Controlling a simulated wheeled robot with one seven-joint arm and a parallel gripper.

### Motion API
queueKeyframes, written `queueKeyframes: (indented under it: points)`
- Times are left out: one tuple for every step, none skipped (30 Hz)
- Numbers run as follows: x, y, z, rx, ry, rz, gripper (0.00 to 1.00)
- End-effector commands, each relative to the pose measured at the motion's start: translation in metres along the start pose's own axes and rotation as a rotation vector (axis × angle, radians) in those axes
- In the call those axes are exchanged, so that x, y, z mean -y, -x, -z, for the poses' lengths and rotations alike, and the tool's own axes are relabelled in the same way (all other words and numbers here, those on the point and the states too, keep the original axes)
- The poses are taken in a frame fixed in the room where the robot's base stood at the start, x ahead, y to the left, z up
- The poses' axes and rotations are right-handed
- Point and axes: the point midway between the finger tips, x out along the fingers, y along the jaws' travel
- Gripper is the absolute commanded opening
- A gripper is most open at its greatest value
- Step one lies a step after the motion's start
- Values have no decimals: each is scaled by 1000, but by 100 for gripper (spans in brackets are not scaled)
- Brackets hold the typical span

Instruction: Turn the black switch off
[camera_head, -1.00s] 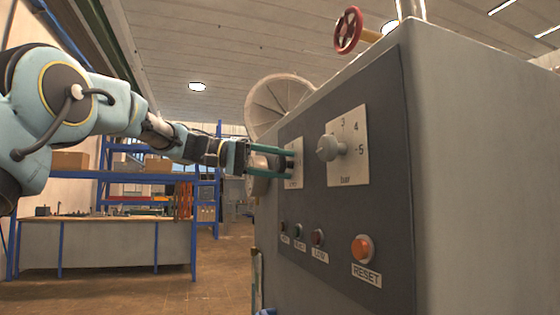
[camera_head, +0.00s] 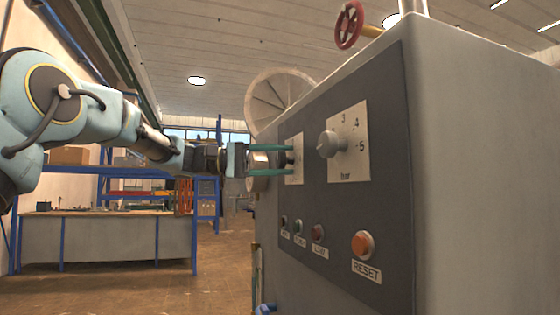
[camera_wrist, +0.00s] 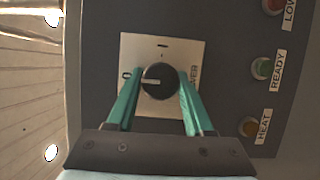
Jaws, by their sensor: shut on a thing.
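The black switch (camera_wrist: 160,81) is a round knob on a white plate (camera_wrist: 130,48) marked POWER, on the dark panel. In the wrist view its white pointer line points left, toward the 0 mark; the other mark is at the plate's top. My gripper (camera_wrist: 159,76) has its two green fingers on either side of the knob and is shut on it. In the head view my gripper (camera_head: 290,160) reaches the panel's left part from the left, and its fingers and the view angle largely hide the switch.
Right of the switch is a grey rotary knob (camera_head: 328,144) on a bar scale. Below are the orange RESET button (camera_head: 362,244) and several small lamps or buttons. A red handwheel (camera_head: 348,25) stands above the cabinet. A workbench (camera_head: 105,240) stands behind at the left.

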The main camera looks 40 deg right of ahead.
Motion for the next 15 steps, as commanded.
queueKeyframes:
  points:
    - [0,0,1,-2,2,-1,0]
    - [0,0,1,-2,2,-1,0]
    - [0,0,1,-2,2,-1,0]
    - [0,0,1,-2,1,-1,0]
    - [0,0,0,-2,1,-1,0]
    - [0,0,0,-2,1,-1,0]
    - [0,0,0,-2,1,-1,0]
    - [0,0,0,-2,1,-1,0]
    - [0,0,0,-2,1,-1,55]
    - [0,0,0,-2,1,-1,59]
    - [0,0,0,-1,1,-1,62]
    - [0,0,0,-1,1,0,67]
    - [0,0,0,-1,0,0,70]
    - [0,0,0,-1,0,0,73]
    - [0,0,0,-1,0,0,78]
